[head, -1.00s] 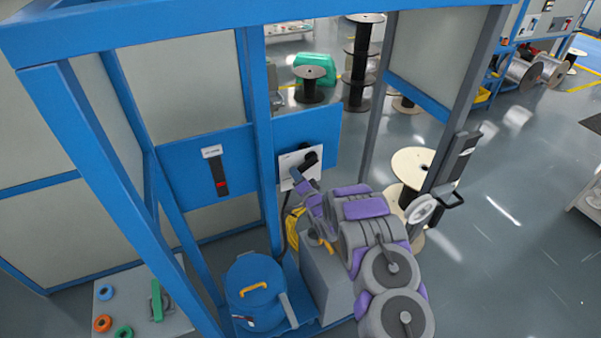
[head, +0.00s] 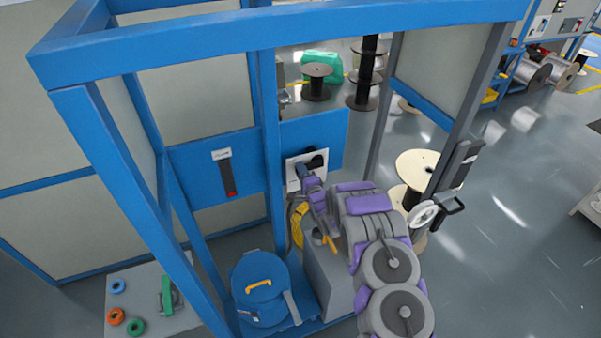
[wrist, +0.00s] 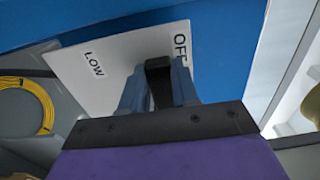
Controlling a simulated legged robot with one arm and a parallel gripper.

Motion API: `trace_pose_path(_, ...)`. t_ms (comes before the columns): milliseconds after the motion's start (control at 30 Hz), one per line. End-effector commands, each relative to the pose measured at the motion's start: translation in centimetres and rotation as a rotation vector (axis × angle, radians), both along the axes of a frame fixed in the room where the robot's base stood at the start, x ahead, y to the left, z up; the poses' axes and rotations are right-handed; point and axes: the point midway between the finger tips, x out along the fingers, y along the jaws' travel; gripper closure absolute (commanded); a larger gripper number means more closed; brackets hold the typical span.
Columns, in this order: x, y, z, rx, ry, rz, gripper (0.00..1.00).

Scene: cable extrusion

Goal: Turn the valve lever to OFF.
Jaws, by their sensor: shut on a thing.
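The black valve lever (wrist: 158,78) stands between the two grey-blue fingers of my gripper (wrist: 157,88) in the wrist view. The fingers are shut on it. Behind it is a white plate (wrist: 115,82) with the word LOW (wrist: 94,64) at left and OFF (wrist: 181,43) at upper right. The lever's held end shows just left of and below OFF. In the head view, the plate (head: 291,186) is on a blue panel, with the black valve part (head: 317,161) at its upper right. My gripper (head: 304,174) covers part of the plate, and the lever's far end is hidden.
A black switch with a red end (head: 228,178) is on the panel to the left. A blue drum (head: 258,285) and a yellow cable coil (wrist: 22,108) are low nearby. Blue frame posts (head: 272,150) stand close left of my arm. Spools (head: 417,170) stand right.

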Motion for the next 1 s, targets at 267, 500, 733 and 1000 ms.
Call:
trace_pose_path(267, 0.01, -0.27, -0.08, 0.005, 0.004, -0.005, 1.00)
trace_pose_path(500, -0.05, -0.18, -0.01, 0.004, 0.003, -0.004, 0.53)
trace_pose_path(733, -0.15, 0.02, 0.10, 0.002, 0.000, -0.002, 0.45)
trace_pose_path(1000, -0.85, -0.23, 0.15, 0.001, -0.001, -0.001, 0.45)
